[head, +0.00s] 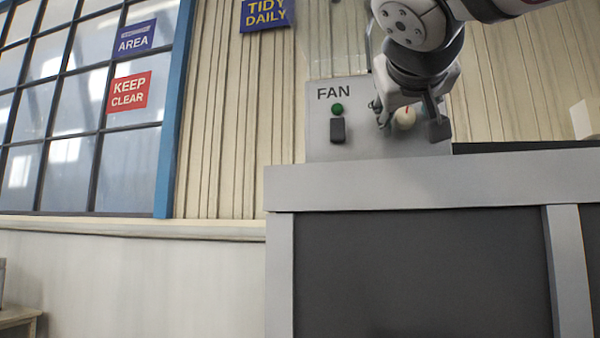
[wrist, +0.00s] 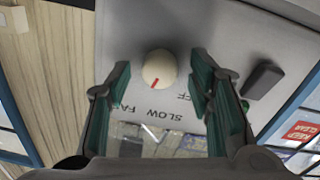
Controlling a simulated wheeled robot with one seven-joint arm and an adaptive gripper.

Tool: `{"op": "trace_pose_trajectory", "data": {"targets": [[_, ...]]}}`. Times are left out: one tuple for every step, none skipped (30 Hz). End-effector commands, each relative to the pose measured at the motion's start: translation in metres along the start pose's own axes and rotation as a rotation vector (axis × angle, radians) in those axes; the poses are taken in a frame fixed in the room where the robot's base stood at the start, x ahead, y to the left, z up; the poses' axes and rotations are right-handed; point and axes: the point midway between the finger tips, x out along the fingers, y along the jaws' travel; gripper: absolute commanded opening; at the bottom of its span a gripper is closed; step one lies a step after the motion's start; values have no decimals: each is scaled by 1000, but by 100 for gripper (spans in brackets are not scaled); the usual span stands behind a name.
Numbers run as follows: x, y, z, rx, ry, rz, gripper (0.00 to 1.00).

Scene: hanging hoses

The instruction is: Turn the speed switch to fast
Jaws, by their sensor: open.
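The speed switch is a cream round knob with a red mark, seen in the wrist view (wrist: 160,67) and partly in the head view (head: 405,118). It sits on the grey FAN panel (head: 350,152). In the wrist view the printed OFF, SLOW and partly hidden FAST labels lie below the knob. The red mark points down and slightly left, between SLOW and FAST. My gripper (wrist: 161,72) is open, with one finger on each side of the knob and visible gaps. It also shows in front of the panel in the head view (head: 412,118).
A green lamp (head: 337,108) and a dark rocker switch (head: 338,130) sit on the panel, left of my gripper. The panel stands on a grey cabinet (head: 400,185) against a ribbed wall. A window (head: 80,110) is at left.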

Motion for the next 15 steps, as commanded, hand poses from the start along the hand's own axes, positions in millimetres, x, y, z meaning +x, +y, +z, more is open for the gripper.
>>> {"op": "trace_pose_trajectory", "data": {"targets": [[0, 0, 0, 0, 0, 0, 48], [0, 0, 0, 0, 0, 0, 48], [0, 0, 0, 0, 0, 0, 48], [0, 0, 0, 0, 0, 0, 48], [0, 0, 0, 0, 0, 0, 48], [0, 0, 0, 0, 0, 0, 45], [0, 0, 0, 0, 0, 0, 39], [0, 0, 0, 0, 0, 0, 32], [0, 0, 0, 0, 0, 0, 23], [0, 0, 0, 0, 0, 0, 16], [0, 0, 0, 0, 0, 0, 9], [0, 0, 0, 0, 0, 0, 0], [0, 0, 0, 0, 0, 0, 0], [0, 0, 0, 0, 0, -1, 0], [0, 0, 0, 0, 0, 0, 0]]}}
